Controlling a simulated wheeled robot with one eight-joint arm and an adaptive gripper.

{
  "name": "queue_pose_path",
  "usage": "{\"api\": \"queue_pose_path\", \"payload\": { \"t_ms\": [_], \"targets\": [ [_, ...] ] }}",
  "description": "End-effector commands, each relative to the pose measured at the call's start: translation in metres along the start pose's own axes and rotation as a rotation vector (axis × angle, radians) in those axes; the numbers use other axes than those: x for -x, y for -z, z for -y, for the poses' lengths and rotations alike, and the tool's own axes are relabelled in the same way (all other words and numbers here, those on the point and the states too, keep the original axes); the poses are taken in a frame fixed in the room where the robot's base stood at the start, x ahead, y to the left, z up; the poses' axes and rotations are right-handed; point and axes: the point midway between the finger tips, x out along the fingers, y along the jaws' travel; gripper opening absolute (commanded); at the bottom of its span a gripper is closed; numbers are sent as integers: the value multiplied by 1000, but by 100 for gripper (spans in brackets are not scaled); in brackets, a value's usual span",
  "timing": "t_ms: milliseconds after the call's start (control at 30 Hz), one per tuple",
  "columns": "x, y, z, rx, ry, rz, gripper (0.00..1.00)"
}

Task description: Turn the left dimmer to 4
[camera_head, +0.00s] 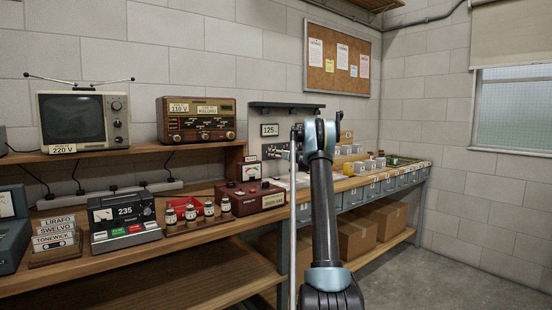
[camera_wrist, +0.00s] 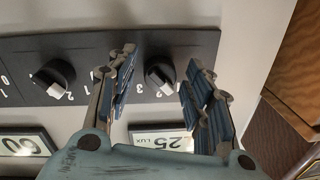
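A black panel (camera_wrist: 90,64) on the wall carries two black dimmer knobs with white pointers and white numbers. The wrist view looks upside down against the head view, so the knob at its right (camera_wrist: 160,74) appears to be the left dimmer. Its pointer slants down and right in that picture. The other knob (camera_wrist: 54,77) is at picture left. My gripper (camera_wrist: 160,72) is open, its two fingers on either side of the left dimmer with visible gaps. Contact cannot be told. In the head view my arm hides most of the panel (camera_head: 273,151).
The 125 display (camera_head: 269,130) is on the wall; in the wrist view fingers partly cover it (camera_wrist: 170,138). A second display (camera_wrist: 24,146) is beside it. A red-brown meter box (camera_head: 250,196), jars (camera_head: 190,213) and a drawer bench (camera_head: 385,185) stand close by.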

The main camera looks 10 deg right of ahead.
Motion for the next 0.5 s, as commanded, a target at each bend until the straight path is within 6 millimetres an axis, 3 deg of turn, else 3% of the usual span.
{"api": "queue_pose_path", "payload": {
  "t_ms": [33, 133, 500],
  "targets": [
    [0, 0, 0, 0, 0, 0, 30],
    [0, 0, 0, 0, 0, 0, 7],
    [0, 0, -1, -32, -1, -3, 6]
  ]
}}
